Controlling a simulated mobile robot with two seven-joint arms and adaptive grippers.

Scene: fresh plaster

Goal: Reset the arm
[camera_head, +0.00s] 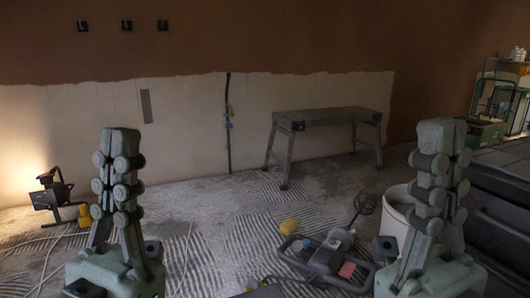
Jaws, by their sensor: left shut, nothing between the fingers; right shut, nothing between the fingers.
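My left gripper (121,141) stands upright at the left of the head view, its grey-green fingers pointing up and closed together with nothing between them. My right gripper (441,136) stands upright at the right in much the same pose, also closed and empty. Both are raised in front of the room and hide parts of the floor and wall behind them. Neither is seen holding anything.
A grey work platform (325,116) stands by the half-plastered wall. A mixer (330,257) lies on the ridged floor beside a pale bucket (396,212). A work lamp (52,196) is at left; a green cart (492,112) is at right. The middle floor is mostly clear.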

